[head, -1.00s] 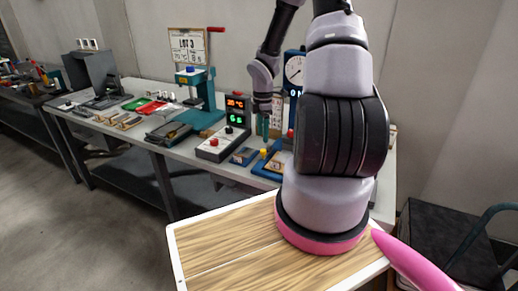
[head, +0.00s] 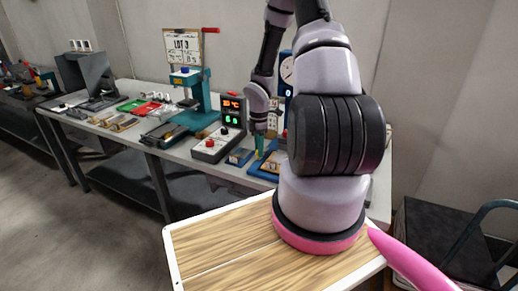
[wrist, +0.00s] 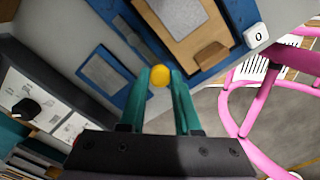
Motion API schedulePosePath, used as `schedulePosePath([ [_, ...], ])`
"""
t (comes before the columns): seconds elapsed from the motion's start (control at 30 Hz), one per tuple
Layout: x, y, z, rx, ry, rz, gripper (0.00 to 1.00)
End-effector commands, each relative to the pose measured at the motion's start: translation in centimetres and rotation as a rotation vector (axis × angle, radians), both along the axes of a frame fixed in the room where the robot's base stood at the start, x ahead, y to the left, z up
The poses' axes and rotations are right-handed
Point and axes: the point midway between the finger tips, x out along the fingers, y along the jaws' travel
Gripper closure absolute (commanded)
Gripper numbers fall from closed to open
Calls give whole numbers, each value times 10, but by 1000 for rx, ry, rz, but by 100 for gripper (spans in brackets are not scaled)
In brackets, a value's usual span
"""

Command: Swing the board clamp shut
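The board clamp is a blue fixture (wrist: 115,35) holding a tan-edged board (wrist: 182,25); its blue base also shows on the bench in the head view (head: 262,174). Its round yellow knob (wrist: 160,76) sits between the tips of my gripper's teal fingers (wrist: 161,80) in the wrist view. The fingers are apart, with the knob in or just beyond the gap; firm contact cannot be told. In the head view my gripper (head: 259,146) points down at the fixture and appears to hide the knob. My arm covers part of the fixture's right side.
A control box with a lit display (head: 232,113) stands left of the fixture. A teal press (head: 196,92) is further left, and a round gauge (head: 287,71) is behind. A wood-topped surface (head: 225,240) is in front. Pink tubing (wrist: 262,100) shows at right in the wrist view.

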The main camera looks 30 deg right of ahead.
Motion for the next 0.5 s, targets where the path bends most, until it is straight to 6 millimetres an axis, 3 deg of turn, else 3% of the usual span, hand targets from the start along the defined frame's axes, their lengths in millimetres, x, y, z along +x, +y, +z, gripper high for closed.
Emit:
schedulePosePath([
  [0.5, 7, 4, 0, 0, -2, -138, 100],
])
